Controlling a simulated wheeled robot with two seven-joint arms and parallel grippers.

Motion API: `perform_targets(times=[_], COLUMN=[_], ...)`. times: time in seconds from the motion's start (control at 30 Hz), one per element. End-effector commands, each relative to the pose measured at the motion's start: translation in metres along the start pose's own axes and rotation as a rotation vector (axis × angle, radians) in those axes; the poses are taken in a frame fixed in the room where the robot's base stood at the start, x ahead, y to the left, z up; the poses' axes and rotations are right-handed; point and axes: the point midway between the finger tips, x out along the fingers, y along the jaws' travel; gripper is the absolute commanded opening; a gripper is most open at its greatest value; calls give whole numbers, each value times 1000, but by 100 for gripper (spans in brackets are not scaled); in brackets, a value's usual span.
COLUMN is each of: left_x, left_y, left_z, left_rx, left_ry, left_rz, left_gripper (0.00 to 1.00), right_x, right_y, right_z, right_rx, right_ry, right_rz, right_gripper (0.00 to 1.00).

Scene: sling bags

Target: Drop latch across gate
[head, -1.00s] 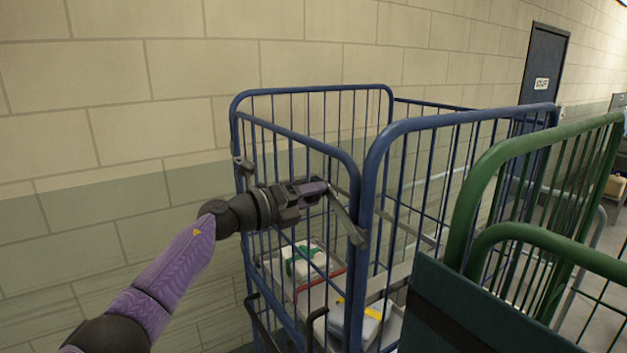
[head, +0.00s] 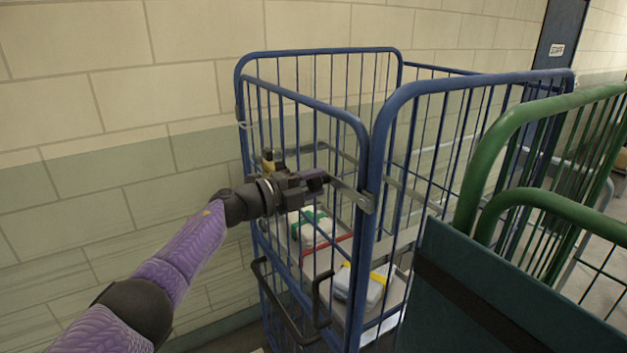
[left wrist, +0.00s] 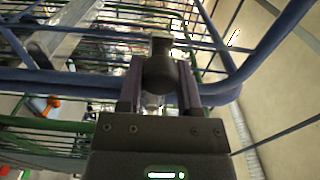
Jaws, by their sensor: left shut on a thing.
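The blue cage trolley's gate (head: 300,99) stands upright, its right post close beside the front post of the blue side panel (head: 480,85). The grey metal latch bar (head: 350,194) slopes slightly down to the right, ending at a bracket by the gate's right post. My left gripper (head: 318,181) is shut on the latch's free end, in front of the gate bars. In the left wrist view, a dark round knob (left wrist: 160,72) sits between the two fingers, with blue rails beyond. The fingers hide part of the latch. My right gripper is not in view.
White packages, one with green (head: 308,228) and one with yellow (head: 362,284), lie inside the cage. A green cage (head: 540,110) and a dark teal panel (head: 480,300) stand close on the right. A block wall (head: 120,110) runs behind and left.

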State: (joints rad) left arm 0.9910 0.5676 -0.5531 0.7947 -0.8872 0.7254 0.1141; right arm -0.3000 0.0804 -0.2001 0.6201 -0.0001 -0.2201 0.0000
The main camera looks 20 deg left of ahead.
Motion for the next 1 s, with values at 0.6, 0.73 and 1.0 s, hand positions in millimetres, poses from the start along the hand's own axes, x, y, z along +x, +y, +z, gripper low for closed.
perform_targets(times=[0.6,0.73,1.0], left_x=[0,0,-12], left_y=[2,2,2], left_z=[0,0,1], left_rx=[-12,-11,-9], left_ry=[0,0,-2], left_rz=[3,2,3], left_gripper=[80,80,80], right_x=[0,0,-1], right_y=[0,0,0], right_z=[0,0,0], right_rx=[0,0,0], right_ry=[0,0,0], right_rz=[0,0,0], right_gripper=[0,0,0])
